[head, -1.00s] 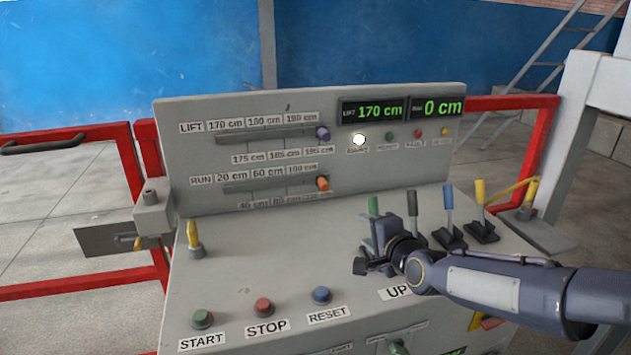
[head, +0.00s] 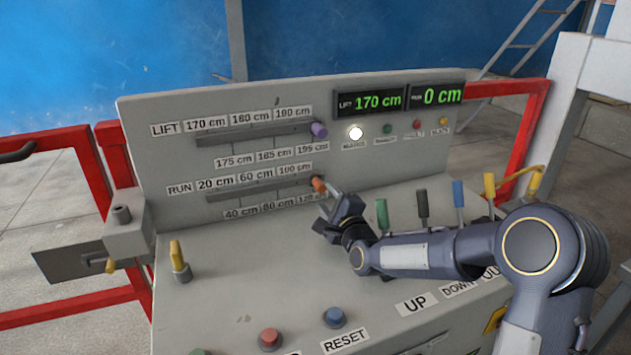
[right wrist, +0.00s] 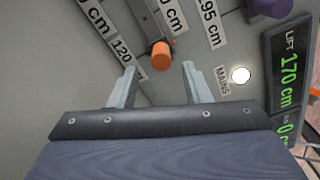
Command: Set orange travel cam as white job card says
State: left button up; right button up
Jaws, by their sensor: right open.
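The orange travel cam (head: 317,184) sits at the right end of the RUN slot (head: 258,189) on the upright panel, near the 100 cm and 120 cm labels. My right gripper (head: 328,208) is close in front of it, just below and to the right. In the right wrist view the orange cam (right wrist: 161,56) lies ahead of and between the two open fingers (right wrist: 158,82), apart from both. The gripper is empty. The white job card is not clearly seen in any view. My left gripper is not in view.
The purple LIFT cam (head: 319,130) is just above the orange one. Displays (head: 378,102) read LIFT 170 cm and RUN 0 cm. Green, black, blue and yellow levers (head: 421,207) stand to the right near my arm. Push buttons (head: 335,317) line the desk's front.

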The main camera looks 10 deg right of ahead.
aim_at(321, 189)
jog(key=w+p, duration=0.1)
jog(key=w, duration=0.2)
jog(key=w+a+p, duration=0.1)
jog(key=w, duration=0.3)
jog(key=shift+w+a, duration=0.2)
grip_shut()
jog(key=a+b, duration=0.1)
jog(key=a, duration=0.2)
jog(key=s+a+b, duration=0.1)
jog(key=a+b, duration=0.1)
jog(key=a, duration=0.1)
jog(key=shift+s+f, duration=0.1)
jog(key=shift+s, duration=0.05)
jog(key=a, duration=0.3)
jog(key=s+a+b, duration=0.1)
jog(key=a, duration=0.5)
jog(key=shift+s+r, duration=0.2)
jog(key=shift+s, duration=0.15)
jog(key=shift+d, duration=0.1)
grip_release()
